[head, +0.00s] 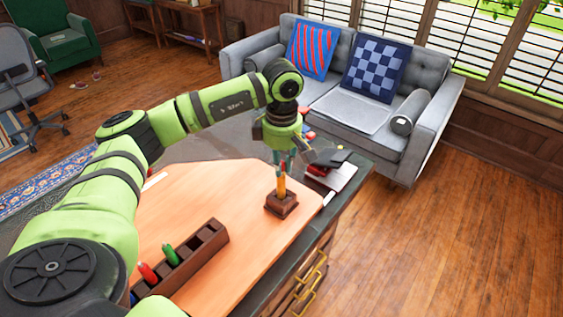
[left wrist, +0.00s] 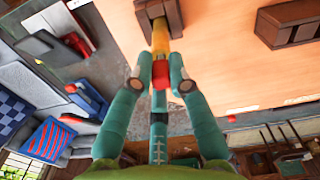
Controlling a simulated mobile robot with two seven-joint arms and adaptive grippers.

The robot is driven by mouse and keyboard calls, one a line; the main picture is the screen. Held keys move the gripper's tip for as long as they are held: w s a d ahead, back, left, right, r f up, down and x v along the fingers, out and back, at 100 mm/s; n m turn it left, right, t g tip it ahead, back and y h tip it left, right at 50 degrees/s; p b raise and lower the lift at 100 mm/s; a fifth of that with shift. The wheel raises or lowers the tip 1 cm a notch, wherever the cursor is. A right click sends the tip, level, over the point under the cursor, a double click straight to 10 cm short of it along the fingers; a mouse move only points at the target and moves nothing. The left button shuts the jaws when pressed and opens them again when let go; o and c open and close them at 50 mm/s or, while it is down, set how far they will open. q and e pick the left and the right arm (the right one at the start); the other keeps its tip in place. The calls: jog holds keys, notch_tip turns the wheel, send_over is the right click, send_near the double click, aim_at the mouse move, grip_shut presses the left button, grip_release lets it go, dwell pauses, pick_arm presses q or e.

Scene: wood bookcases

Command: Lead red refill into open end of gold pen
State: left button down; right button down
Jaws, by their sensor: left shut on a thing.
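The gold pen (head: 281,187) stands upright in a small brown wooden holder (head: 281,206) on the desk; it also shows in the left wrist view (left wrist: 160,38). My left gripper (head: 283,166) is right above the pen, pointing down. In the left wrist view its teal fingers (left wrist: 160,77) are closed on the red refill (left wrist: 160,74), which lines up with the pen's near end. The two look touching or overlapping there; I cannot tell how deep the refill sits. The pen's open end is hidden by the refill and fingertips. My right gripper is out of view.
A long brown compartment tray (head: 208,240) holds a red piece (head: 148,272) and a green piece (head: 170,254). Dark and red books (head: 325,165) lie close behind the pen holder, near the desk's right edge. The orange mat (head: 220,190) is mostly clear.

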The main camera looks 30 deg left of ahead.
pick_arm(q)
jog(key=shift+f+b, duration=0.45)
dwell(0.5)
jog(key=c, duration=1.1)
grip_release()
